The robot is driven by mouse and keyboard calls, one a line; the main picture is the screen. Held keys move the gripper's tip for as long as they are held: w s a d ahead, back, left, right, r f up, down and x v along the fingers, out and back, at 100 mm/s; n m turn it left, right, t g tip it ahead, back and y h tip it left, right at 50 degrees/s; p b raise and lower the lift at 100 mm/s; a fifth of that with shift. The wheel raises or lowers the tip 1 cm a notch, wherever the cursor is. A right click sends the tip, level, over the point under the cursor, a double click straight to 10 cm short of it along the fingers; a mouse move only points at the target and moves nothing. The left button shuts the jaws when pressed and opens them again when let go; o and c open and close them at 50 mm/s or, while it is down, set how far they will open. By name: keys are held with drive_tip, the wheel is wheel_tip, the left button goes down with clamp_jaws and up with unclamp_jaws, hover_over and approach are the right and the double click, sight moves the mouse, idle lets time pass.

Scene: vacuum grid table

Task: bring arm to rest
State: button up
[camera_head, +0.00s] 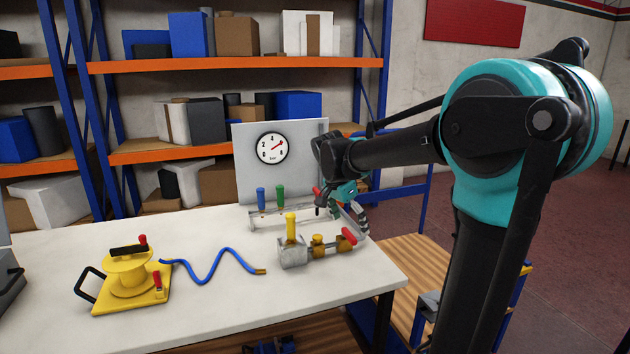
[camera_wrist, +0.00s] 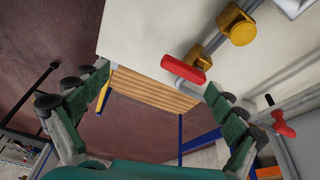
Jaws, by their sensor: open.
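My gripper (camera_head: 343,205) hangs over the right back part of the white table (camera_head: 210,240), at the end of my teal and black arm. In the wrist view my gripper (camera_wrist: 160,105) has its two green fingers spread wide with nothing between them. Below and between the fingers that view shows the table's edge, the wooden slats (camera_wrist: 150,92) and the dark floor. A red valve handle (camera_wrist: 187,75) shows near the right finger; I cannot tell the exact gap.
A pipe fitting with a yellow handle (camera_head: 292,228) stands near the gripper. A gauge panel (camera_head: 257,165), blue handle (camera_head: 261,197) and green handle (camera_head: 280,196) are behind. A yellow pump (camera_head: 128,280) and blue hose (camera_head: 215,265) lie left. A shelf rack (camera_head: 230,65) stands behind.

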drive_tip(key=s+d+f+n, duration=0.1)
drive_tip(key=s+f+n, duration=0.1)
drive_tip(key=s+f, duration=0.1)
drive_tip(key=s+d+f+n+y, duration=0.1)
drive_tip(key=s+d+f, duration=0.1)
drive_tip(key=s+f, duration=0.1)
drive_tip(key=s+d+f+n+t, duration=0.1)
drive_tip(key=s+d+f+n, duration=0.1)
drive_tip(key=s+f, duration=0.1)
drive_tip(key=shift+s+d+f+n+y, duration=0.15)
drive_tip(key=shift+s+n+y, duration=0.15)
drive_tip(key=shift+s+y, duration=0.15)
drive_tip(key=s+d+f+n+t+y, duration=0.1)
drive_tip(key=s+f+n, duration=0.4)
drive_tip(key=s+f, duration=0.3)
drive_tip(key=s, duration=0.2)
drive_tip(key=shift+s+d+f+n+t, duration=0.15)
drive_tip(key=shift+s+d+n+t, duration=0.15)
drive_tip(key=shift+d, duration=0.1)
